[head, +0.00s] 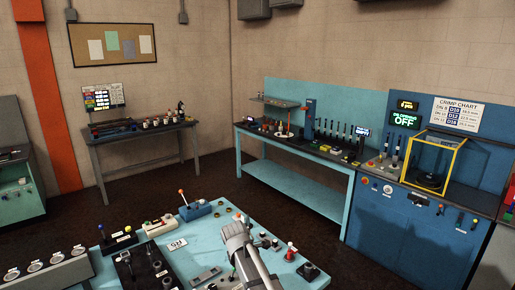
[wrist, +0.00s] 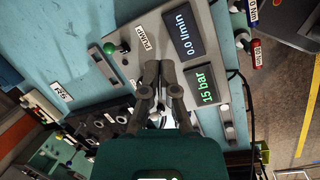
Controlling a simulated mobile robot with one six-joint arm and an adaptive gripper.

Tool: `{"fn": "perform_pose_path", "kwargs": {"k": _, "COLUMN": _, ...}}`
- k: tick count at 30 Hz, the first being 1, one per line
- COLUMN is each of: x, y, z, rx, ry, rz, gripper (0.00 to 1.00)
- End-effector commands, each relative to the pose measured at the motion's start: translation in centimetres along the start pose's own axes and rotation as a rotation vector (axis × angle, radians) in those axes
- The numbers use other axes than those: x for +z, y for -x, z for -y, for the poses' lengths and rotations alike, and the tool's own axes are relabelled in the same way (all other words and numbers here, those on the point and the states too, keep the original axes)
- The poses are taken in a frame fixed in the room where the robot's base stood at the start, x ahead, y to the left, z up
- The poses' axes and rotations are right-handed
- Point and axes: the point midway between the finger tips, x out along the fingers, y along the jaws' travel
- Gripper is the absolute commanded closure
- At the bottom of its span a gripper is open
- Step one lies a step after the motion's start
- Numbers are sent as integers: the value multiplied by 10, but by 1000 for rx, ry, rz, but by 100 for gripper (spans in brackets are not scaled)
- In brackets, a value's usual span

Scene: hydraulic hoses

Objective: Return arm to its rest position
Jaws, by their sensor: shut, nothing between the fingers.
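My gripper (wrist: 158,70) is shut with nothing between its fingers. In the wrist view it hangs above a grey panel with a "PUMP" label (wrist: 147,38). A display reading 0.0 l/min (wrist: 187,37) and one reading 15 bar (wrist: 207,87) lie to the right of the fingertips. In the head view my arm (head: 243,252) reaches over the light-blue bench (head: 205,238) in the foreground. The fingertips cannot be made out there.
The near bench carries a lever unit (head: 195,210), black blocks and small fittings. Across the dark floor stand a blue workbench (head: 310,190) and a crimp machine (head: 436,160) in a yellow frame. A grey table (head: 145,148) stands at the back left.

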Motion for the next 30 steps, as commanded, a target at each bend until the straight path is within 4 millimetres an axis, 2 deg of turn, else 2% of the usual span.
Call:
{"fn": "perform_pose_path", "kwargs": {"k": 1, "x": 11, "y": -13, "z": 17, "rx": -11, "ry": -84, "rz": -6, "gripper": 100}}
{"fn": "perform_pose_path", "kwargs": {"k": 9, "x": 59, "y": -46, "z": 77, "rx": -78, "ry": -561, "rz": -26, "gripper": 100}}
{"fn": "perform_pose_path", "kwargs": {"k": 15, "x": 87, "y": -69, "z": 124, "rx": -133, "ry": -913, "rz": -29, "gripper": 100}}
{"fn": "perform_pose_path", "kwargs": {"k": 24, "x": 120, "y": -99, "z": 196, "rx": -221, "ry": -1436, "rz": -12, "gripper": 100}}
{"fn": "perform_pose_path", "kwargs": {"k": 30, "x": 132, "y": -112, "z": 232, "rx": -271, "ry": -1711, "rz": 8, "gripper": 100}}
